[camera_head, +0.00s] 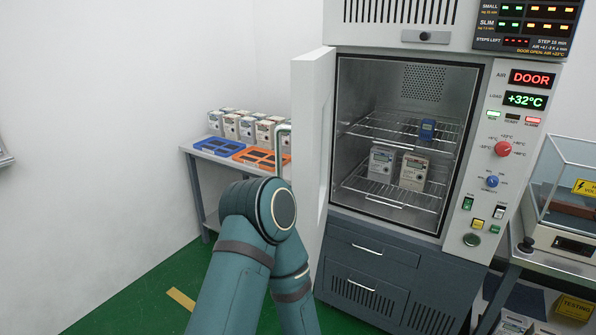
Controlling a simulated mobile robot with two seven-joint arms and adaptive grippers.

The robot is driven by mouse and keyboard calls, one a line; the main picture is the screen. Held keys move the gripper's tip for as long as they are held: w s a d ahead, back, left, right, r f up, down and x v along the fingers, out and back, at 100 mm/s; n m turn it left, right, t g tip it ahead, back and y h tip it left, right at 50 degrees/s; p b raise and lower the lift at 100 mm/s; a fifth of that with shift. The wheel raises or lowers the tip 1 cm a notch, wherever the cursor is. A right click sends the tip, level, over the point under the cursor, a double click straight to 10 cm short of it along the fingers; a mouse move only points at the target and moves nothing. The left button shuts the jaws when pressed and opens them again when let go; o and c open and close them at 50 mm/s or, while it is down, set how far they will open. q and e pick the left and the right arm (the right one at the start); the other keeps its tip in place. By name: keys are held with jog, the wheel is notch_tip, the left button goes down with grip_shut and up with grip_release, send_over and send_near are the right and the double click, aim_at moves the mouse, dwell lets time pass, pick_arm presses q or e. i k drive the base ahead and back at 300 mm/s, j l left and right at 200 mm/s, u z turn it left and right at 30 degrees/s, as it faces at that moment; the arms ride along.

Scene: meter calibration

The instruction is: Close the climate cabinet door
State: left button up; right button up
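The climate cabinet (385,222) stands right of centre with its inside showing. Its white door (309,140) is hinged at the left side of the opening and stands wide open, swung out toward me, seen nearly edge-on. A pale green bar handle (284,132) shows at the door's left, on its outer side. One of my teal arms rises from the bottom, its bent joint in front of the door's lower left part. No gripper fingers show for either arm. Inside, two white meters (381,164) (414,172) stand on the lower wire shelf and a small blue device (428,129) on the upper one.
The control panel (500,150) right of the opening reads DOOR and +32°C. A side table (203,199) at left carries blue and orange trays (222,147) (255,158) and several meters. A glass-sided test case (575,190) stands at right. Green floor lies open at lower left.

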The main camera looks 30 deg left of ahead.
aim_at(313, 73)
jog(key=j, duration=2.25)
